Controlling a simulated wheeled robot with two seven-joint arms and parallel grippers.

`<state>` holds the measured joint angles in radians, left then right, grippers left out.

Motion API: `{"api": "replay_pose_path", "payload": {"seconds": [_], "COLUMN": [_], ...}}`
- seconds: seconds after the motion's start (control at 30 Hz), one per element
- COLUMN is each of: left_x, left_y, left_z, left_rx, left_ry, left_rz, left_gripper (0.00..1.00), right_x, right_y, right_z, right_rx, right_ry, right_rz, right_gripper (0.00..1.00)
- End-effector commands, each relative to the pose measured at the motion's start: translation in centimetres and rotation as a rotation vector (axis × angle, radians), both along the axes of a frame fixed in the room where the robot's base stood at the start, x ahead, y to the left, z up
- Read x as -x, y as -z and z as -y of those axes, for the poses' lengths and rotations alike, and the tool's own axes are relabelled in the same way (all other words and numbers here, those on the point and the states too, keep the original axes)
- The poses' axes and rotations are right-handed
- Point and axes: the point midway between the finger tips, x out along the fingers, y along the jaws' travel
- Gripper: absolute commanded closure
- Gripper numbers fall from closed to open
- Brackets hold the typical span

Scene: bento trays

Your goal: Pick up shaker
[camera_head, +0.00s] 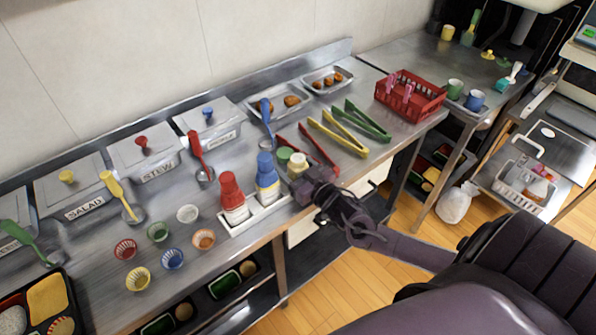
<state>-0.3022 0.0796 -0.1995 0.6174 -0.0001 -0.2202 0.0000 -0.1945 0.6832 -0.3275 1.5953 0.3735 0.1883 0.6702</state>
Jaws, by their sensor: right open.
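A white caddy (238,226) stands at the counter's front edge. It holds a red-topped bottle (232,197) and a blue-topped bottle (266,178). Just right of these are two small shakers, one with a green top (284,155) and one with a cream top (297,161). My right gripper (302,184) is open, close beside the cream-topped shaker at the counter's front edge. It hides that shaker's lower part, and I cannot tell whether they touch. My left gripper is not in view.
Red, yellow (338,137) and green tongs (368,122) lie behind and right of the shakers. Small colored cups (173,259) stand to the left. Lidded bins (146,156) line the wall. A red basket (409,96) stands at the counter's right end.

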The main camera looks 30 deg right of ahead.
Motion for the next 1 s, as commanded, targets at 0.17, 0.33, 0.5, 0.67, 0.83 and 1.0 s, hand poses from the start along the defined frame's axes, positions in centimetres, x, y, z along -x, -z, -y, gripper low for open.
{"api": "replay_pose_path", "payload": {"seconds": [0.17, 0.33, 0.5, 0.67, 0.83, 1.0], "left_x": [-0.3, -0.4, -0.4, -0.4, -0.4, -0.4], "left_y": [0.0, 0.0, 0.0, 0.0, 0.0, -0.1], "left_z": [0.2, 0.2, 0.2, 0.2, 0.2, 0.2], "left_rx": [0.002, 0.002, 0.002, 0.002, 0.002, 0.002], "left_ry": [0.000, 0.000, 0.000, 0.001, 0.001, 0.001], "left_rz": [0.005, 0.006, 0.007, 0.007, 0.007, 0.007], "left_gripper": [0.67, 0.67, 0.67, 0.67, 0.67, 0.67], "right_x": [0.0, 0.0, 0.0, 0.0, 0.0, 0.0], "right_y": [0.0, 0.0, 0.0, 0.0, -0.2, -1.5], "right_z": [0.0, 0.0, 0.0, 0.0, 0.0, 0.0], "right_rx": [0.000, 0.000, 0.000, 0.000, 0.001, 0.001], "right_ry": [0.000, 0.000, 0.000, 0.000, 0.000, 0.000], "right_rz": [0.000, 0.000, 0.000, 0.001, 0.001, 0.003], "right_gripper": [0.32, 0.53, 0.75, 0.82, 0.82, 0.82]}}
